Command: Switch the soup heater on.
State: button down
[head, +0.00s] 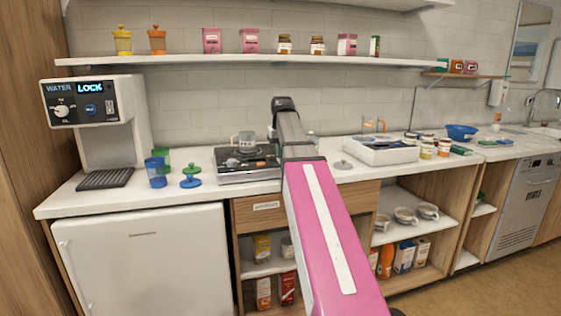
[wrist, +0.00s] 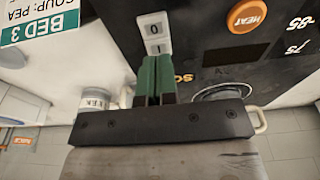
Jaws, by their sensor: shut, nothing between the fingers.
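The soup heater (head: 235,178) is a low unit with a dark top on the counter, left of my arm in the head view. In the wrist view its black panel (wrist: 215,40) carries a white rocker switch (wrist: 155,34) marked 0 and 1. An orange HEAT button or lamp (wrist: 247,14) sits beside it, near the numbers 75 and 85. My gripper (wrist: 154,60) is shut and empty, its green fingertips right at the switch's 1 end. I cannot tell whether they touch it or which side is pressed. In the head view my arm hides the gripper.
A clear cup (head: 243,141) stands at the heater. A card reading BED 3, SOUP: PEA (wrist: 38,22) and a labelled white jar (wrist: 97,101) are near my fingers. A water dispenser (head: 95,120) stands left, a white tray (head: 380,155) right. A shelf (head: 240,60) runs above.

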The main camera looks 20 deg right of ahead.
aim_at(280, 159)
jog(key=shift+f, duration=0.75)
dwell(0.5)
jog(key=shift+r, duration=3.55)
